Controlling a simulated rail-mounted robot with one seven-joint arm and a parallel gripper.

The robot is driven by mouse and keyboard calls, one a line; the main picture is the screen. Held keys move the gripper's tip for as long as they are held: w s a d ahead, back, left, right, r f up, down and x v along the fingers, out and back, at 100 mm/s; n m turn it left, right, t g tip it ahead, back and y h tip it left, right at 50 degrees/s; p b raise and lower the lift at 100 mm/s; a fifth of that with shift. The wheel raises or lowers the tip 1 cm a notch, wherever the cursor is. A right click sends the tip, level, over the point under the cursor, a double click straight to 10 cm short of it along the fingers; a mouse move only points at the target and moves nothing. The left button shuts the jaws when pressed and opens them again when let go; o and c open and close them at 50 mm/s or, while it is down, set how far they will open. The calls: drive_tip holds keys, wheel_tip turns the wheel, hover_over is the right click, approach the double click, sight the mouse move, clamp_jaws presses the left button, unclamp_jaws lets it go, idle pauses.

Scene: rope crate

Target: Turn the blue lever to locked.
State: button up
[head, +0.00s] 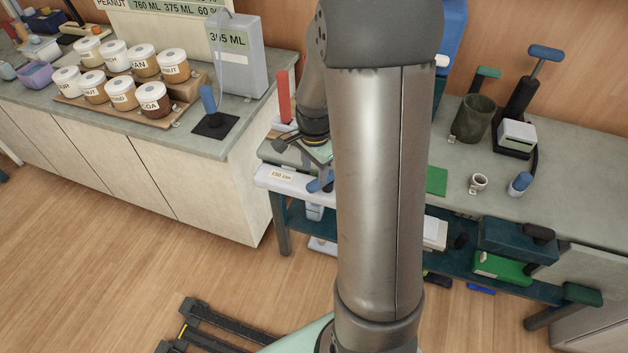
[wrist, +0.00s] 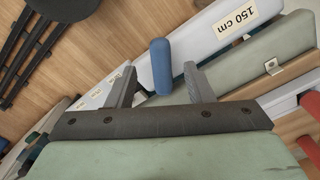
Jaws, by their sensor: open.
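The blue lever (wrist: 161,66) shows in the wrist view as a rounded blue handle beside the white edge of the bench labelled 150 cm. In the head view a blue handle (head: 320,183) shows at the same bench edge, partly hidden by my arm. My gripper (wrist: 160,72) is open, with one finger on each side of the blue handle in the wrist view. Gaps show on both sides, and I see no contact. I cannot tell the depth between fingers and handle. The lever's pivot and any locked marking are hidden.
A red upright handle (head: 283,98) stands behind the bench edge. Another blue handle (head: 208,99) on a black plate stands on the left counter (head: 100,135), near several jars. Wooden floor lies in front.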

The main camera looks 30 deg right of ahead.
sight(314, 183)
drive_tip(key=shift+f, duration=2.4)
clamp_jaws()
